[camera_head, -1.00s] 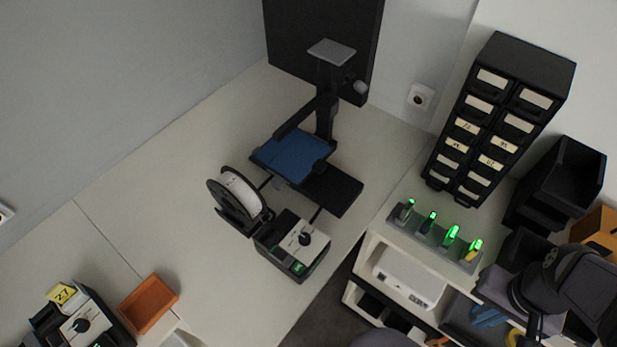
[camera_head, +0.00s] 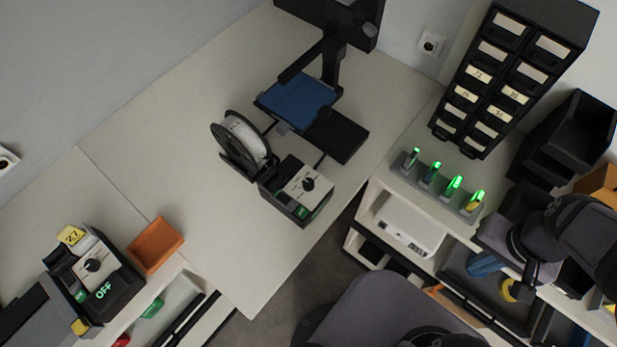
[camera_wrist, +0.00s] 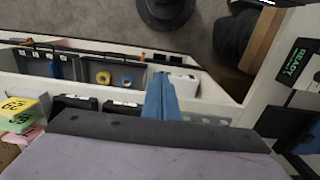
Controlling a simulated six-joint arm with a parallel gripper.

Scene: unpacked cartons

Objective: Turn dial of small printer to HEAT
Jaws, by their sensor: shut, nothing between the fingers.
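A printer with a blue bed (camera_head: 297,101) and white spool (camera_head: 244,137) stands on the table. Its control box (camera_head: 297,190) has a white panel, a dark dial (camera_head: 308,184) and a small green display; a box at the right of the wrist view shows READY (camera_wrist: 296,61). A second dark unit (camera_head: 121,288) at lower left has a dial (camera_head: 92,265) and a green OFF display (camera_head: 104,290). I cannot tell which is the small printer. My gripper (camera_head: 487,264) is over the shelf at right, away from both dials. Its blue fingers (camera_wrist: 160,95) are shut and empty.
An orange tray (camera_head: 155,246) sits beside the OFF unit. A stand with green-lit items (camera_head: 441,184) and a drawer cabinet (camera_head: 508,75) are at right. The table middle is clear.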

